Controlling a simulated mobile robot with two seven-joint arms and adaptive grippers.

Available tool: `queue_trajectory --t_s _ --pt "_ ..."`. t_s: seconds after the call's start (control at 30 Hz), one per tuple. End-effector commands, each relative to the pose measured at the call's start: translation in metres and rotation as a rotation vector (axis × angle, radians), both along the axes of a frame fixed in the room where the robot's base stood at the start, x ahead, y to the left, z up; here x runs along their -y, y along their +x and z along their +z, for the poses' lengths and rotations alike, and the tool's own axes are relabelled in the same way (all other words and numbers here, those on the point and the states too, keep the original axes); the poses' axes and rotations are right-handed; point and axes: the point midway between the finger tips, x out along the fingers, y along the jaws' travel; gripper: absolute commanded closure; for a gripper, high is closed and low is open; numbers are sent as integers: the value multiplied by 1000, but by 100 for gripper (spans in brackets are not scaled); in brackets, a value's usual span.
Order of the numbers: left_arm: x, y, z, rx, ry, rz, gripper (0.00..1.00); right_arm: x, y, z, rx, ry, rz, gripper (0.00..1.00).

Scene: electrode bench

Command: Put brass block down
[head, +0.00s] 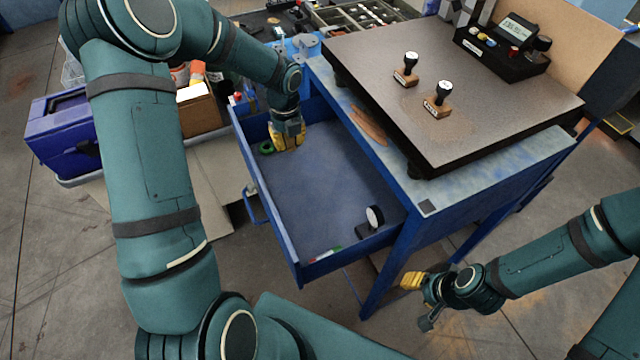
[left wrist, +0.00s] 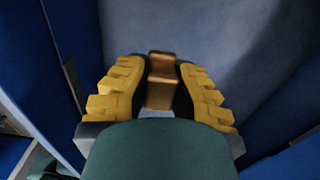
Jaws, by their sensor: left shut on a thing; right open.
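The brass block (left wrist: 161,82) shows in the left wrist view as a brown-gold stepped piece between the yellow fingers of my left gripper (left wrist: 160,90). The left gripper is shut on it. In the head view my left gripper (head: 287,138) reaches down inside the open blue drawer (head: 320,175), near its far left corner. I cannot tell whether the block touches the drawer floor. The block is hidden by the gripper in the head view. My right gripper (head: 420,300) is open and empty, out in front of the bench at the lower right.
In the drawer, a green ring (head: 266,148) lies beside the left gripper, a round-headed dark item (head: 373,218) and a marker (head: 326,254) lie near the front. The drawer middle is clear. Two stamps (head: 405,72) (head: 438,102) stand on the dark plate (head: 480,120) above.

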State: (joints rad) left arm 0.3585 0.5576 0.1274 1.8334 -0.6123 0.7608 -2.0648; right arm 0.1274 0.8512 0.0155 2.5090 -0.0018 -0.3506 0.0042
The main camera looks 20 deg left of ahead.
Motion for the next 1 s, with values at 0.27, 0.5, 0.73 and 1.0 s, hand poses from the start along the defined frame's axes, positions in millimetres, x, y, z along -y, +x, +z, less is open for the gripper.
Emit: queue_trajectory --t_s 0.27,0.5,0.73,1.0 --pt "0 0 -38 -3 0 -17 100 0 1 -11 3 0 0 53" --pt "-1 0 -67 1 1 -16 100 0 3 -18 8 -1 -2 53" --pt "0 0 -96 -1 -1 -15 100 1 5 -26 11 -3 -2 53" --pt "-1 0 -100 1 0 -14 100 1 5 -26 12 -3 -2 53"
